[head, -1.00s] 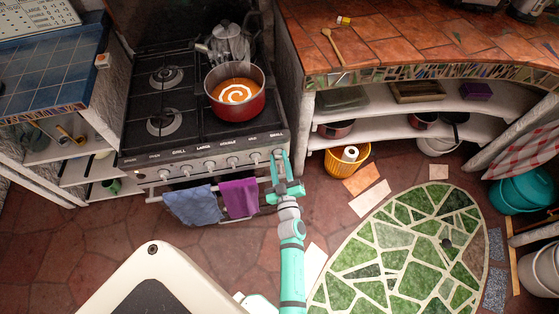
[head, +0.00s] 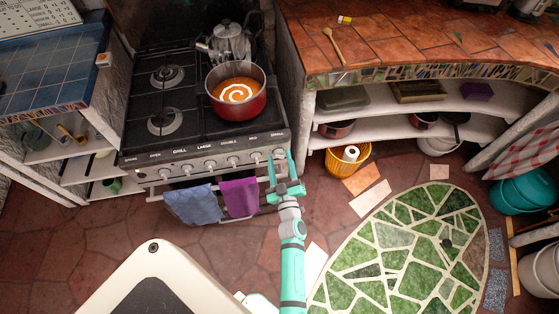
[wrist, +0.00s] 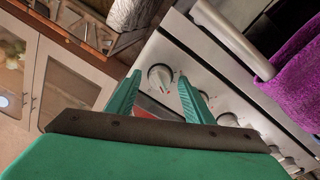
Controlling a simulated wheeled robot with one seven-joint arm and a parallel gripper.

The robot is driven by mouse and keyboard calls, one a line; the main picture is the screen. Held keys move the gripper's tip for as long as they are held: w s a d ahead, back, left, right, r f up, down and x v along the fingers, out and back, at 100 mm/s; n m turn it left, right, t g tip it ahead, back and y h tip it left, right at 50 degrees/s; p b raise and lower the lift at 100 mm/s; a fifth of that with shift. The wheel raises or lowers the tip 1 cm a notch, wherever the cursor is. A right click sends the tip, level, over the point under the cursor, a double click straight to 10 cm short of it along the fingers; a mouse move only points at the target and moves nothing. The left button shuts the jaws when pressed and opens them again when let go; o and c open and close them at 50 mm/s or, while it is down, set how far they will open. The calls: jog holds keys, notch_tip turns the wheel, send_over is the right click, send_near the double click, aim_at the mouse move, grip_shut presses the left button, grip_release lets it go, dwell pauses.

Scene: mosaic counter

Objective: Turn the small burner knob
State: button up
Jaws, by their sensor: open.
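The small burner knob (head: 280,153) is the rightmost knob on the stove's front panel, under a label that appears to read "SMALL". In the wrist view the knob (wrist: 160,78) is a round pale dial with a raised grip bar. My gripper (head: 281,159) is open at the panel's right end. In the wrist view its two green fingertips lie on either side of the knob, with nothing clamped between them. I cannot tell whether either finger touches it.
Other knobs (head: 233,161) run left along the panel. The oven rail below carries a blue towel (head: 192,205) and a purple towel (head: 239,198). A red pot of soup (head: 237,108) stands on the hob. A shelved counter (head: 330,101) is close on the right.

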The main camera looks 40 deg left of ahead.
jog(key=v, duration=1)
jog(key=shift+s+d, duration=0.25)
jog(key=shift+s, duration=0.1)
jog(key=shift+f, duration=0.1)
grip_shut()
jog(key=shift+w, duration=0.1)
jog(key=shift+d, duration=0.1)
dwell(0.5)
dwell(0.4)
